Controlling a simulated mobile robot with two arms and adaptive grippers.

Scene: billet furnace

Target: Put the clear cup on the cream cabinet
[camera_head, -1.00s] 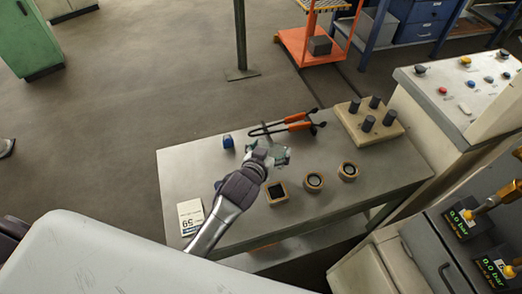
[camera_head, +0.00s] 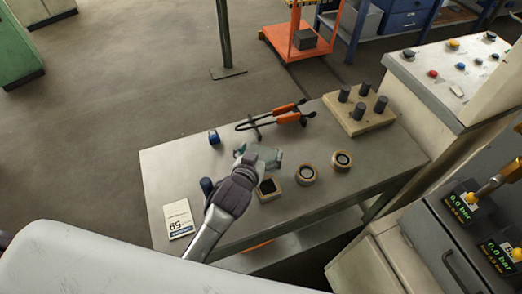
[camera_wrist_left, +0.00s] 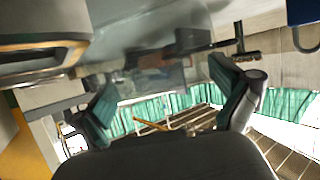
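My left gripper (camera_head: 266,156) is low over the grey metal table, its fingers pointing away from me. In the left wrist view its two teal-padded fingers (camera_wrist_left: 168,104) stand wide apart. A faint see-through shape, seemingly the clear cup (camera_wrist_left: 155,82), shows between and beyond them; its outline is blurred, and I cannot tell whether the fingers touch it. In the head view the cup cannot be clearly separated from the fingers. A cream cabinet (camera_head: 440,92) with buttons on its sloping top stands at the right. My right gripper is not in view.
The table (camera_head: 175,165) holds orange-handled tongs (camera_head: 285,115), a block with dark pegs (camera_head: 360,113), round pieces (camera_head: 306,174), a square piece (camera_head: 269,189), small blue items (camera_head: 214,137) and a white card (camera_head: 179,219). Gauges (camera_head: 464,203) are at right.

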